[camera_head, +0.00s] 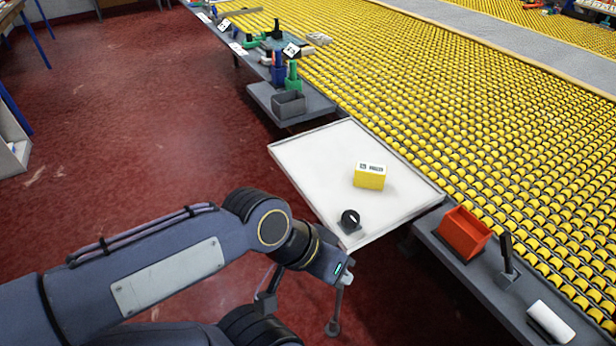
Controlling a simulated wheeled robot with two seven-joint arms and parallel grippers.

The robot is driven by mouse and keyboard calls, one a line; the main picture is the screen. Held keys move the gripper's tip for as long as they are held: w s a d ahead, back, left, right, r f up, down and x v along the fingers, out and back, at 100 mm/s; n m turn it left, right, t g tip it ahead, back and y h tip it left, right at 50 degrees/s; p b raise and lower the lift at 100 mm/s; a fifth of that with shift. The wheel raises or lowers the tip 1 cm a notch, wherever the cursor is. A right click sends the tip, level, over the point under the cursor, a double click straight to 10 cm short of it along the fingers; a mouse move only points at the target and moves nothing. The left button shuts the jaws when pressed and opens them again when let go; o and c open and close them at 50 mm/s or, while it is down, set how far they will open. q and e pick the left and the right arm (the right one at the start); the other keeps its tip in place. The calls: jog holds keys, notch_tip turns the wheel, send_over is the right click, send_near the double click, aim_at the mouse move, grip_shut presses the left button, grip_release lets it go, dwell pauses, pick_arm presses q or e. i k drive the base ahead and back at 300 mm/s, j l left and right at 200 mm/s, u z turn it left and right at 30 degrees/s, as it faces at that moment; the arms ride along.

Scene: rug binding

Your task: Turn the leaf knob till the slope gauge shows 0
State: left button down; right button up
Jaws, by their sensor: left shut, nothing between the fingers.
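The leaf is a white, rimmed panel (318,165) in the middle of the view. A black round knob (350,217) with a white pointer mark sits at its near corner. A yellow box (369,179) with a small white label on top stands on the leaf; it may be the slope gauge, but its marks are too small to read. My left gripper (333,328) points down in front of the leaf's near edge, below the knob in the picture and apart from it. It is shut and empty. My right gripper is not in view.
A red-orange bin (464,233), a black upright handle (507,258) and a white roll (551,322) lie along the grey ledge at right. A grey bin (289,105) and bottles stand beyond the leaf. Yellow rollers fill the right. Red floor at left is open.

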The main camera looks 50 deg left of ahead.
aim_at(350, 218)
jog(key=u, duration=1.3)
